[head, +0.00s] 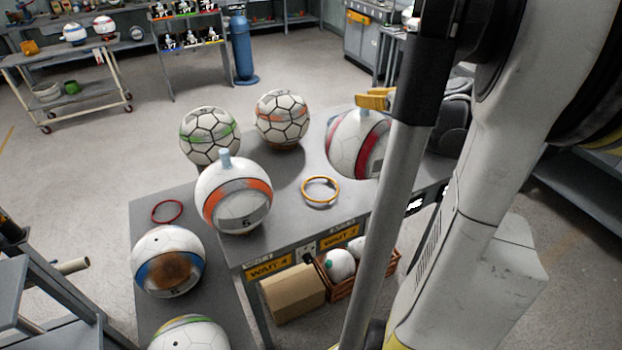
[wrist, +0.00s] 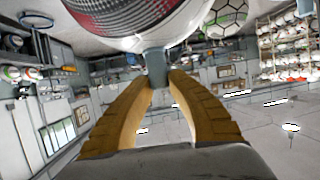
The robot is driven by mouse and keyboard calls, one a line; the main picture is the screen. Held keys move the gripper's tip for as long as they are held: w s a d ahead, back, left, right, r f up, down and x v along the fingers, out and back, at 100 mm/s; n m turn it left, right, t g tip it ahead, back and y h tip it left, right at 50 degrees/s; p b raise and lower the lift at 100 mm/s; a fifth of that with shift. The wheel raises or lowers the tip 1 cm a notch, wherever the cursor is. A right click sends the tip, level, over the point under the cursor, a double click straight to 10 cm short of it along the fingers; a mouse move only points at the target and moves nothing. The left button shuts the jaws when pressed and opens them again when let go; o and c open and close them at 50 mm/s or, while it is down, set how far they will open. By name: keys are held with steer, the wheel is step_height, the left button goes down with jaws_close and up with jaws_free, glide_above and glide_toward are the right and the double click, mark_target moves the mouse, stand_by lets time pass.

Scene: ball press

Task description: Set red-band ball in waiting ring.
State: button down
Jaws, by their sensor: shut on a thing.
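The red-band ball (head: 345,150) is white with a red band and a pale blue stem on top. My gripper (head: 374,98) has yellow fingers shut on that stem. In the wrist view, the fingers (wrist: 160,78) pinch the stem (wrist: 156,66) and the ball (wrist: 135,18) fills the top. In the head view the ball hangs over the right part of the grey table; its clearance cannot be told. A yellow ring (head: 320,191) lies empty on the table above the WAIT 3 label, left of and nearer than the ball. My arm hides part of the ball's right side.
An orange-band ball (head: 234,198) stands left of the yellow ring, above the WAIT 4 label. Green-band (head: 210,137) and orange-band (head: 282,119) panelled balls stand behind. A red ring (head: 167,211) and a blue-band ball (head: 168,262) are on the left bench. A crate (head: 345,290) sits below.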

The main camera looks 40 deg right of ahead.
mark_target(329, 130)
steer(key=w+a+f+b, duration=0.3)
steer(key=w+a+f, duration=0.3)
steer(key=w+f, duration=0.3)
steer(key=shift+w+f, duration=0.25)
steer(key=shift+f, duration=0.75)
steer(key=shift+a+b, duration=0.15)
steer(key=shift+b, duration=0.2)
steer(key=shift+f+b, duration=0.3)
steer(key=shift+f, duration=0.1)
steer(key=c, duration=1.4)
jaws_free()
steer(key=shift+r, duration=0.1)
